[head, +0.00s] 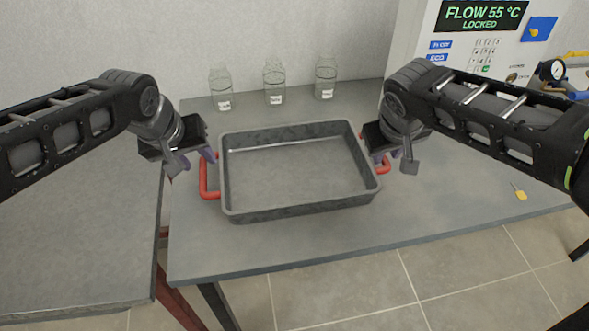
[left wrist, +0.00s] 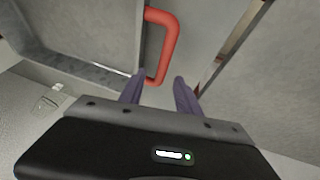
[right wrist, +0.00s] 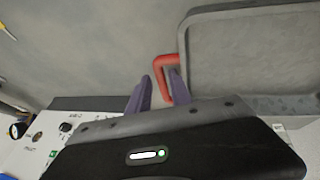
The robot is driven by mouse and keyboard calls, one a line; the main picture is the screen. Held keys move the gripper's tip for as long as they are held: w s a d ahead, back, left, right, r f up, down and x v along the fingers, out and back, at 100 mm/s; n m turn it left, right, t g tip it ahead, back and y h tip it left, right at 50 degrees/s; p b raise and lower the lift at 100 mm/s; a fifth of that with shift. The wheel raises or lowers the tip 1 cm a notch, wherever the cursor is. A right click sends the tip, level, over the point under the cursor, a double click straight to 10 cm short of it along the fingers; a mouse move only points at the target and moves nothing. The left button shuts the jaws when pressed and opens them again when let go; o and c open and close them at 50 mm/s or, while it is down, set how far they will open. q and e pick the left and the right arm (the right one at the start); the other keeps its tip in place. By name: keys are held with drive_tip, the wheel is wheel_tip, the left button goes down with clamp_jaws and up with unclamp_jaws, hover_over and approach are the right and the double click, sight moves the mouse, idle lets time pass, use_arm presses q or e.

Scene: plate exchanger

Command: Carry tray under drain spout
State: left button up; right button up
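The grey rectangular tray (head: 300,205) lies flat on the table, empty, with a red handle at each short side. My left gripper (head: 196,160) is at the tray's left handle (head: 207,180). In the left wrist view its purple fingers (left wrist: 160,95) are apart, with the handle's end (left wrist: 157,78) at the gap between them. My right gripper (head: 392,160) is at the right handle (head: 382,166). In the right wrist view its fingers (right wrist: 158,90) are apart, with the red handle (right wrist: 163,70) beside the right-hand finger. I cannot make out a drain spout.
Several glass bottles (head: 274,82) stand behind the tray along the wall. A white machine with a display (head: 480,14) and gauge (head: 552,70) stands at the back right. A yellow-handled tool (head: 519,191) lies on the right table.

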sight(202, 164)
use_arm(q)
drive_tip(key=shift+x, duration=2.25)
use_arm(e)
drive_tip(key=shift+x, duration=2.3)
use_arm(q)
drive_tip(key=c, duration=0.6)
use_arm(e)
clamp_jaws()
use_arm(q)
clamp_jaws()
drive_tip(key=shift+r, duration=0.1)
use_arm(e)
drive_tip(key=shift+r, duration=0.15)
